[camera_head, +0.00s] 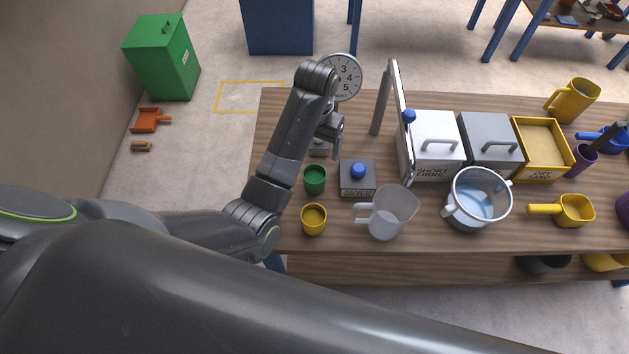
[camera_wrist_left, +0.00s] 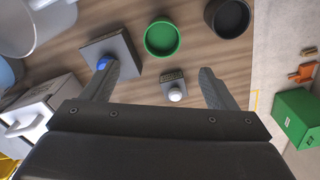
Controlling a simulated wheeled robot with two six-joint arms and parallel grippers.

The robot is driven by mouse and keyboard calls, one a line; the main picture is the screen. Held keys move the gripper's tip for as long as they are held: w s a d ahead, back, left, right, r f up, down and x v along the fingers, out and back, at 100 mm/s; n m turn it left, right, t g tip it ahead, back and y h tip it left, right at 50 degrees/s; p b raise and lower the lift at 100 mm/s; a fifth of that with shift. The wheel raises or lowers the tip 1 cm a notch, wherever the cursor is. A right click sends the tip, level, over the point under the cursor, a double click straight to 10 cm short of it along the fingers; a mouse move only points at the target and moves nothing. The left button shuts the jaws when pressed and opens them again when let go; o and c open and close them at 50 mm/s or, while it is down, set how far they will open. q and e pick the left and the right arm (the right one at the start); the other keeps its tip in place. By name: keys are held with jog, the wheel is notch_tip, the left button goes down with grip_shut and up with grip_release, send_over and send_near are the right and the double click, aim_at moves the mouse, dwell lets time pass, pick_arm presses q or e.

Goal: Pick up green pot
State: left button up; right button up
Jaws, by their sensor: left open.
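The green pot (camera_head: 314,180) is a small round cup standing upright on the wooden table, left of a grey block with a blue knob. It also shows in the left wrist view (camera_wrist_left: 162,38), with its open top facing the camera, beyond the fingertips and between their lines. My left gripper (camera_head: 333,140) hangs over the table behind the green pot. In the left wrist view the left gripper (camera_wrist_left: 156,80) has its fingers spread wide with nothing between them touching. My right gripper is not in view.
A yellow pot (camera_head: 313,219) stands in front of the green pot. The grey block with blue knob (camera_head: 357,178) and a clear jug (camera_head: 386,212) are to its right. A small block with a white knob (camera_wrist_left: 173,87) lies below the gripper. A dark pot (camera_wrist_left: 228,17) is nearby.

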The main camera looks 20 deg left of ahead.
pick_arm(q)
jog(key=b, duration=0.4)
send_over(315, 180)
jog(key=s, duration=0.2)
notch_tip(315, 180, down, 5)
jog(key=f, duration=0.2)
jog(key=f+p, duration=0.1)
jog(key=f, duration=0.2)
jog(key=shift+s+d+f+p, duration=0.1)
jog(key=shift+d+f+p, duration=0.25)
jog(key=shift+f, duration=0.8)
notch_tip(315, 180, down, 4)
jog(key=shift+a+r+p, duration=0.15)
jog(key=shift+p, duration=0.3)
jog(key=shift+f, duration=0.6)
jog(key=c, duration=1.1)
jog(key=shift+r, duration=0.1)
